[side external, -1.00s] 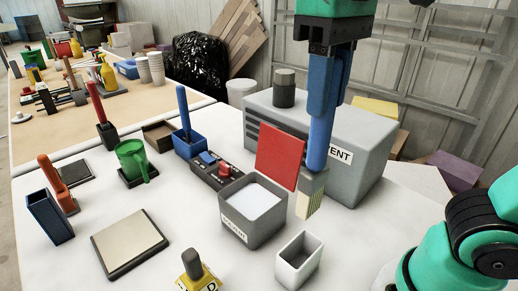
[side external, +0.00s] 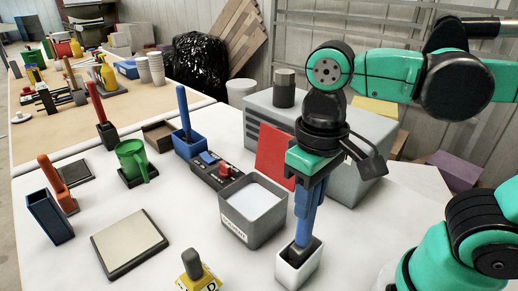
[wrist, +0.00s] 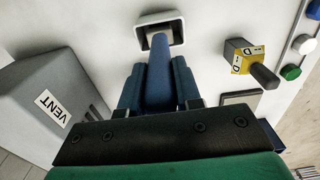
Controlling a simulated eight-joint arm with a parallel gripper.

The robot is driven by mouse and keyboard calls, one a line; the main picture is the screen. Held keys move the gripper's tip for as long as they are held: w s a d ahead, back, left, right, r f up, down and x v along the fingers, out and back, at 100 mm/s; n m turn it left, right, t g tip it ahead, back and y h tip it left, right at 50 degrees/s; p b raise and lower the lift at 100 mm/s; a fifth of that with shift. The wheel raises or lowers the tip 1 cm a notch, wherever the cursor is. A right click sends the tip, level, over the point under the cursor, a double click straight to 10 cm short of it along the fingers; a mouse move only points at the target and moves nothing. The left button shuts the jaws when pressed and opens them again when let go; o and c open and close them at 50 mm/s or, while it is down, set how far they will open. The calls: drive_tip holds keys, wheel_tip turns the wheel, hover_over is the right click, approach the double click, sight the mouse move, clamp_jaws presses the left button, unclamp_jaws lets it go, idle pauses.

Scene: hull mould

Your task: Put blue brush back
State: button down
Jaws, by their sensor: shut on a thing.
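The blue brush (side external: 303,232) stands upright with its lower end inside the white holder (side external: 287,277). Its bristles are hidden by the holder walls. My gripper (side external: 308,203) is above the holder, pointing down, shut on the blue handle. In the wrist view the blue handle (wrist: 158,75) lies between my blue fingers, and its far end is in the opening of the white holder (wrist: 142,24). Whether the brush touches the holder's bottom is hidden.
A grey solvent tub (side external: 262,232) stands left of the white holder, with a red panel (side external: 272,152) behind it. A yellow block with a grey knob (side external: 194,268) is at the front left. A grey vent box (side external: 350,180) stands behind my gripper.

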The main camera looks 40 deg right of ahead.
drive_tip(key=shift+f, duration=0.1)
drive_tip(key=c, duration=0.6)
unclamp_jaws()
wheel_tip(320, 180, up, 12)
drive_tip(key=shift+r, duration=0.15)
